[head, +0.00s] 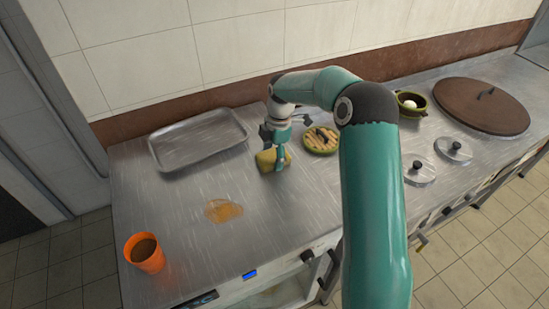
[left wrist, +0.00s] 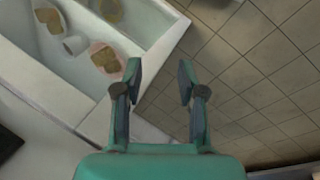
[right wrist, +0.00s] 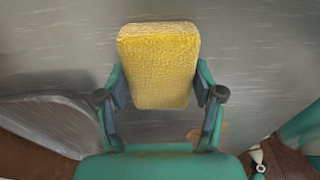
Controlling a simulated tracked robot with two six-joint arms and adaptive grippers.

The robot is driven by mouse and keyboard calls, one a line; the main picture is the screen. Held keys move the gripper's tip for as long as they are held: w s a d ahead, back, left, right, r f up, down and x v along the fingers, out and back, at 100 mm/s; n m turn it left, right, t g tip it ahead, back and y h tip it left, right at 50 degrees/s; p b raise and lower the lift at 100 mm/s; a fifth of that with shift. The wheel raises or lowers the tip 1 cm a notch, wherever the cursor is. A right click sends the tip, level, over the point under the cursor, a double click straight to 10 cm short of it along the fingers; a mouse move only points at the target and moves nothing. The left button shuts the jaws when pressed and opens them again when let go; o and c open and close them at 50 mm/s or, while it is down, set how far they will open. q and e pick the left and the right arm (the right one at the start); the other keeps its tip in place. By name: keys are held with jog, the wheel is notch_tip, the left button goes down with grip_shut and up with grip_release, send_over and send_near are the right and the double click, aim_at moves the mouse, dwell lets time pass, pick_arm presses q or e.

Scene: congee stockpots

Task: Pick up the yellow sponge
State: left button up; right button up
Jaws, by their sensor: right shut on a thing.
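The yellow sponge (head: 266,160) is at the middle of the steel counter in the head view, between the tray and the green-rimmed dish. My right gripper (head: 279,160) is shut on it. In the right wrist view the sponge (right wrist: 158,65) sits between the two fingers of the right gripper (right wrist: 160,95). I cannot tell whether the sponge touches the counter. My left gripper (left wrist: 158,80) is open and empty in the left wrist view, above a tiled floor and beside a white basin. It does not show in the head view.
A metal tray (head: 200,158) lies at the back left. An orange cup (head: 145,254) stands at the front left, and a brown spill (head: 222,210) lies near the middle. A green-rimmed dish (head: 320,146), pot lids (head: 418,171) and a large brown lid (head: 481,105) are to the right.

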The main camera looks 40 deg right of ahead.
aim_at(273, 155)
jog(key=shift+c, duration=0.5)
jog(key=shift+r, duration=0.1)
jog(key=shift+r, duration=0.4)
notch_tip(273, 155, up, 19)
jog(key=shift+p, duration=0.45)
